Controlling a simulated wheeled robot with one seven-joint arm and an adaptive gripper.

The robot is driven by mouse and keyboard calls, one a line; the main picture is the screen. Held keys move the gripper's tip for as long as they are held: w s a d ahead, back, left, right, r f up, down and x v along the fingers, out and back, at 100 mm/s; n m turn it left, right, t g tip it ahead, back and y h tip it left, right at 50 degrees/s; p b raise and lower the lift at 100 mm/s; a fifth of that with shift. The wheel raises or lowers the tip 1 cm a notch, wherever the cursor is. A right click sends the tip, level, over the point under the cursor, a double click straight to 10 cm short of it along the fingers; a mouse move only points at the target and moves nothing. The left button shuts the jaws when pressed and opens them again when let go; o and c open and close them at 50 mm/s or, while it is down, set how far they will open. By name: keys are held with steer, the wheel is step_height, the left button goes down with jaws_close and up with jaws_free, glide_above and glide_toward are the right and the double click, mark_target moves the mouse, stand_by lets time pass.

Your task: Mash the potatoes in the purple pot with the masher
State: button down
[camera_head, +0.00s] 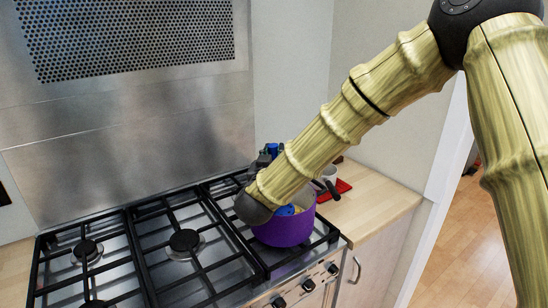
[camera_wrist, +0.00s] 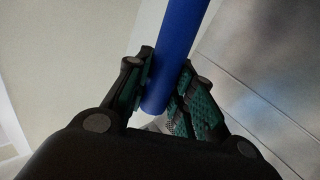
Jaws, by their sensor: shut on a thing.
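The purple pot (camera_head: 286,228) stands on the right-hand burner grate of the cooker. My arm reaches down over it and hides part of its opening. A little yellowish content (camera_head: 303,206) shows inside, too small to make out clearly. The masher's blue handle (camera_wrist: 174,55) is held between the fingers of my gripper (camera_wrist: 160,100) in the wrist view. A blue part of the masher (camera_head: 286,210) also shows at the pot's rim in the head view. The masher's lower end is hidden. My gripper is mostly hidden behind my arm in the head view.
The cooker's black grates (camera_head: 150,262) are bare to the left of the pot. A pale cup (camera_head: 329,173) and a red item (camera_head: 340,188) sit on the wooden counter (camera_head: 372,205) at the right. A steel splashback (camera_head: 130,150) rises behind the cooker.

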steer(key=shift+s, duration=0.1)
stand_by(0.4)
steer(key=s, duration=0.1)
steer(key=s+a, duration=0.1)
steer(key=s, duration=0.1)
steer(key=s+a, duration=0.1)
steer(key=shift+s+a, duration=0.1)
steer(key=shift+s, duration=0.25)
stand_by(0.3)
steer(key=shift+f, duration=0.15)
stand_by(2.1)
stand_by(0.5)
